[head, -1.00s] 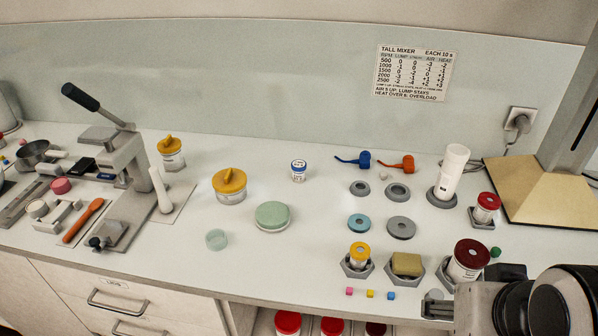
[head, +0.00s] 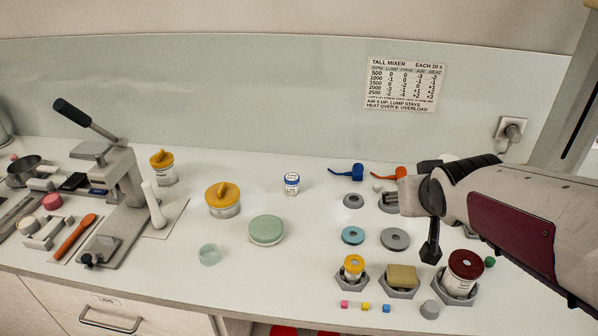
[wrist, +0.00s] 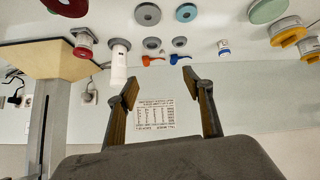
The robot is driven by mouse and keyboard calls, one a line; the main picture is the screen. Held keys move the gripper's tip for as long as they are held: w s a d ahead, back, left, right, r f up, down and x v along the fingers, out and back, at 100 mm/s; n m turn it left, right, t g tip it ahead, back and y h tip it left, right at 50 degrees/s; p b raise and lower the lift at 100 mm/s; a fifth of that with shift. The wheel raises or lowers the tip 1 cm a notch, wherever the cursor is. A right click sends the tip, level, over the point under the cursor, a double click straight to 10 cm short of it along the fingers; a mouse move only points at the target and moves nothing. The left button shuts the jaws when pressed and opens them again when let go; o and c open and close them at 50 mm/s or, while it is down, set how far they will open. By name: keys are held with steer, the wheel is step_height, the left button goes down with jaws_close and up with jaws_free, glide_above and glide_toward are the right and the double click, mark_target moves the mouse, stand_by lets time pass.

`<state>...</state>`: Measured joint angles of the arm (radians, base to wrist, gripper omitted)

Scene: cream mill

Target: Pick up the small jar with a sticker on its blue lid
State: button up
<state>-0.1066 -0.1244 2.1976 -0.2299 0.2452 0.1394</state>
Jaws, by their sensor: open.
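The small jar (head: 291,183) with a blue lid stands upright at the middle back of the white bench, its lid carrying a pale patch on top. It also shows, small, in the wrist view (wrist: 223,47), upside down and right of the fingers. My gripper (head: 430,205) is above the right part of the bench, well to the right of the jar and apart from it. In the wrist view the fingers of my gripper (wrist: 160,85) are spread with nothing between them.
A yellow-lidded jar (head: 223,200) and a green-lidded round tub (head: 267,230) stand left of the small jar. A blue scoop (head: 347,172) and an orange one (head: 388,173) lie to its right. A lever press (head: 124,180) stands farther left. The bench right around the jar is clear.

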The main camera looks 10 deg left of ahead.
steer(key=w+a+f+n+t+y, duration=0.1)
steer(key=w+a, duration=0.2)
steer(key=w, duration=0.2)
steer(key=w+a+f, duration=0.2)
steer(key=w, duration=0.2)
steer(key=n+t+y, duration=0.1)
steer(key=n+y, duration=0.3)
steer(key=y, duration=0.2)
glide_toward(293, 178)
steer(key=shift+w+f, duration=0.1)
steer(key=shift+w, duration=1)
steer(key=shift+a+f, duration=0.45)
steer(key=shift+a, duration=0.15)
steer(key=shift+w+a, duration=0.1)
steer(key=shift+w, duration=0.1)
steer(key=shift+x, duration=1.15)
steer(key=shift+x, duration=2.55)
steer(key=shift+s+a, duration=0.1)
steer(key=shift+a, duration=0.05)
steer(key=shift+c, duration=0.4)
